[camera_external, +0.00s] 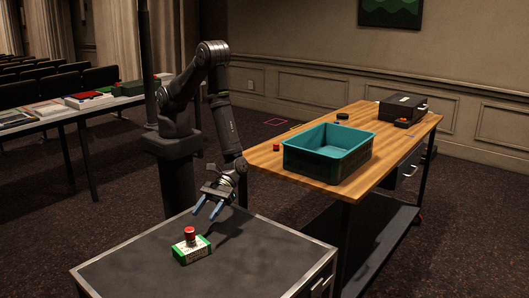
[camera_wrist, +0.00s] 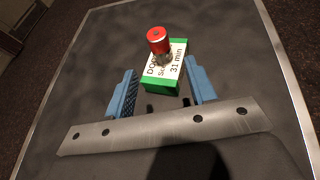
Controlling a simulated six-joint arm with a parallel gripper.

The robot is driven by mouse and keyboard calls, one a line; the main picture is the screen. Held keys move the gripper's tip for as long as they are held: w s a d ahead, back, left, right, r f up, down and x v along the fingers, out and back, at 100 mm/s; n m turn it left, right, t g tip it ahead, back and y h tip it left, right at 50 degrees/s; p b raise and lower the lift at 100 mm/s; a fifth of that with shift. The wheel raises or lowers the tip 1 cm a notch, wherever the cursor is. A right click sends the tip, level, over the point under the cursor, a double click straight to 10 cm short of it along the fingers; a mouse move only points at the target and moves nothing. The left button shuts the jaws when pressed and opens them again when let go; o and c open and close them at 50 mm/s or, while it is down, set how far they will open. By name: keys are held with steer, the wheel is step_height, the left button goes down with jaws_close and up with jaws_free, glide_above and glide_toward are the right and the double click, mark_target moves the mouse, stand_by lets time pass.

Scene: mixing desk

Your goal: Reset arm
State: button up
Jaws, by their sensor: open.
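My gripper (camera_external: 209,208) hangs above the dark grey cabinet top (camera_external: 240,262), with its two blue fingers apart and nothing between them. In the wrist view my gripper (camera_wrist: 160,92) is also open and empty. A green and white box (camera_external: 192,250) lies on the cabinet top, a little beyond the fingertips. A small red-topped object (camera_external: 190,234) stands on the box. In the wrist view the box (camera_wrist: 165,66) shows printed text including "31 min", and the red-topped object (camera_wrist: 158,40) has a clear or metallic lower part.
A wooden desk (camera_external: 264,160) to the right carries a teal bin (camera_external: 327,150), a black case (camera_external: 402,107) and small items, including a red one (camera_external: 276,147). A long table (camera_external: 70,113) with books stands at left. The cabinet top around the box is clear.

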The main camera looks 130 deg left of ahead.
mark_target(191, 228)
steer(key=x, duration=1)
steer(key=shift+d, duration=0.15)
step_height(191, 228, up, 2)
steer(key=shift+r, duration=0.85)
